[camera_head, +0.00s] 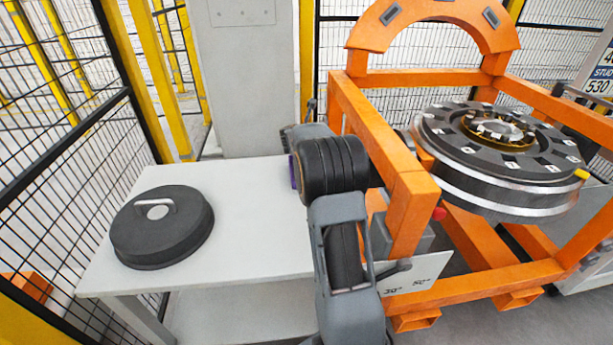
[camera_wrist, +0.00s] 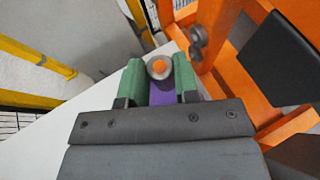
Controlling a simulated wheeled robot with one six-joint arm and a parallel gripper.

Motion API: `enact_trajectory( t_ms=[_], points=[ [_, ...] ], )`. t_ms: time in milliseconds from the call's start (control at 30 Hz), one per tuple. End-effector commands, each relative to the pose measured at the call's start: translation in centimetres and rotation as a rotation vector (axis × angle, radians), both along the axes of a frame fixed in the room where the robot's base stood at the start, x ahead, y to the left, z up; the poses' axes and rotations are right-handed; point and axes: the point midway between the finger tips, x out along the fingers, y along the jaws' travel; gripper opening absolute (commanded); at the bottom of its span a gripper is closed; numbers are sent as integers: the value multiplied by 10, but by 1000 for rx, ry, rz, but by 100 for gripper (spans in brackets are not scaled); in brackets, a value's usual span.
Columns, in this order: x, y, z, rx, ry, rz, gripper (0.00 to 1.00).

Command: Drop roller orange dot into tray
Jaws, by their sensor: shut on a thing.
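The roller (camera_wrist: 159,67) shows in the wrist view as a pale round end with an orange dot in its middle. It sits between the green finger pads of my gripper (camera_wrist: 161,78), which is shut on it. A purple surface (camera_wrist: 162,94) shows between the fingers below the roller; I cannot tell what it belongs to. In the head view my arm hides the gripper and roller, and only a small purple patch (camera_head: 292,172) shows at the arm's left side. I cannot make out a tray in either view.
A white table (camera_head: 245,225) carries a black round lid (camera_head: 162,227) with a handle; its middle is clear. The orange gantry frame (camera_head: 408,205) with a wheel-like disc (camera_head: 500,150) stands at right, close to my arm. A grey column and mesh fence stand behind.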

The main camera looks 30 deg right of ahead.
Motion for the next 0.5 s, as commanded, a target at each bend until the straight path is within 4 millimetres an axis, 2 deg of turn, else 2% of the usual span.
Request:
enact_trajectory(
  t_ms=[300, 500],
  points=[
    [0, 0, -36, -1, -1, 0, 0],
    [0, 0, -49, -1, 0, -1, 0]
  ],
)
